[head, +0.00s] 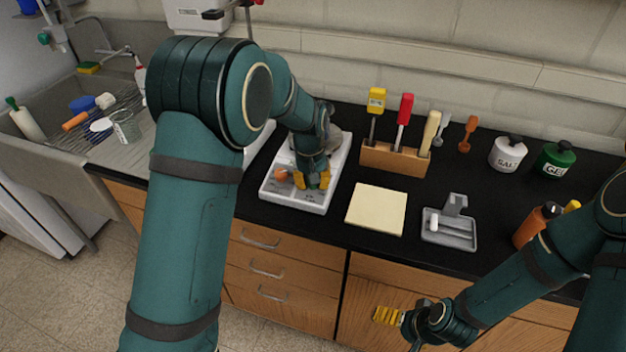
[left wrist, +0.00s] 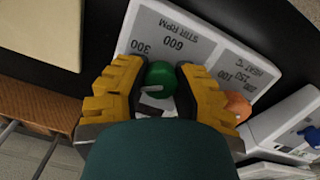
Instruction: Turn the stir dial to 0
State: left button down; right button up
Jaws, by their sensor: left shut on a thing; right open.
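The white stirrer hotplate (head: 298,203) sits on the black counter; its front panel (left wrist: 210,45) shows in the left wrist view. The green stir dial (left wrist: 160,76) lies between the yellow fingers of my left gripper (left wrist: 155,88), which is shut on it. The dial's white pointer (left wrist: 150,88) points left in that view, away from the 300 and 600 marks printed beyond the dial. The 0 mark is not visible. In the head view my left gripper (head: 313,179) covers the dial. My right gripper (head: 388,316) is open and empty, low in front of the cabinets.
The orange heat dial (left wrist: 237,106) is just beside the left gripper's right finger. A cream pad (head: 377,209), a grey tray (head: 450,229) and a wooden tool rack (head: 394,160) stand right of the hotplate. The sink (head: 45,140) is at the left.

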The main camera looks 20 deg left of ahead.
pick_arm(q)
jog(key=shift+s+f, duration=0.15)
jog(key=c, duration=0.7)
grip_release()
jog(key=shift+r, duration=0.35)
jog(key=r, duration=1.1)
jog(key=shift+s+a+r, duration=0.25)
jog(key=shift+s, duration=0.05)
jog(key=shift+f, duration=0.1)
